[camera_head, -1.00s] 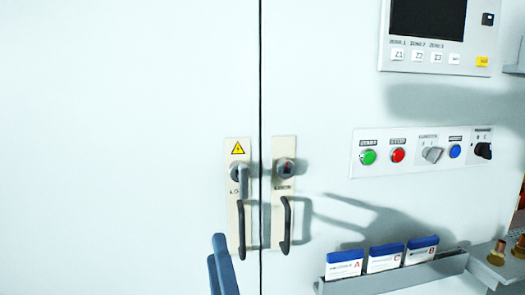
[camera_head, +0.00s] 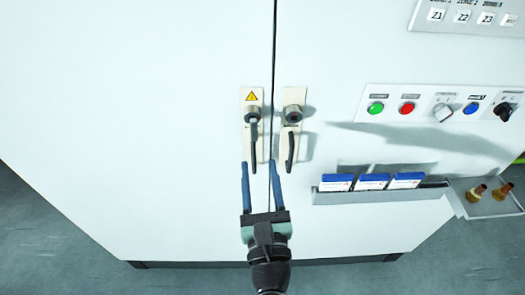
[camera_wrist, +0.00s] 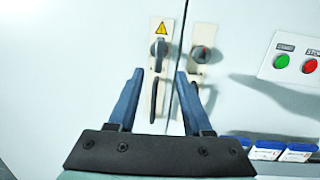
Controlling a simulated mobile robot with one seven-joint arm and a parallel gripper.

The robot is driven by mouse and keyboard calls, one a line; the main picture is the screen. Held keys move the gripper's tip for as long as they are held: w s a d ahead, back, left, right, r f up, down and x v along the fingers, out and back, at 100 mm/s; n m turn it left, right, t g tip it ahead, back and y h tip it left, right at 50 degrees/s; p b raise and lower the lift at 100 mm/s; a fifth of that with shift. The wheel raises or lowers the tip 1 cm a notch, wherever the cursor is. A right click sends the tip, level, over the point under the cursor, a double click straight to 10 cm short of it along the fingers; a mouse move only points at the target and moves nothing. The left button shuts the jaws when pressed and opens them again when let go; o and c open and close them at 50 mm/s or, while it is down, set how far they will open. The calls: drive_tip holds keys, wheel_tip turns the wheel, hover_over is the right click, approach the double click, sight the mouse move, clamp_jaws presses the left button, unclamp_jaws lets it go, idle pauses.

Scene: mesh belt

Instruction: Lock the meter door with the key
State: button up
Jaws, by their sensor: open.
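The cabinet has two white doors, left (camera_head: 170,90) and right (camera_head: 345,60), with a dark seam between them, and both look closed. The left door's lock plate has a yellow warning triangle and a round lock (camera_head: 253,114) with a grey piece hanging down from it. I cannot tell whether this is the key or a lever. The right plate has a round lock (camera_head: 293,114) with a dark centre. A dark pull handle hangs below each lock. My gripper (camera_head: 259,163), with blue fingers, is open and empty, below the left lock. It also shows in the wrist view (camera_wrist: 159,75).
To the right is a button panel (camera_head: 440,105) with green, red and blue buttons and knobs. Below it, a narrow grey holder (camera_head: 380,195) carries blue-and-white cards. A small tray (camera_head: 463,200) with brass-coloured pieces juts out at far right. The left door's face is clear.

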sight(255, 133)
drive_tip(key=shift+w+a+r+p, duration=0.15)
drive_tip(key=shift+w+r+p, duration=0.1)
drive_tip(key=shift+w, duration=1.4)
drive_tip(key=shift+w+a+r+p, duration=0.1)
drive_tip(key=shift+w+a+p, duration=0.15)
drive_tip(key=shift+w, duration=1.35)
drive_tip(key=shift+w+a+r+p, duration=0.1)
drive_tip(key=shift+w+r+p, duration=0.15)
drive_tip(key=shift+w, duration=1.4)
clamp_jaws()
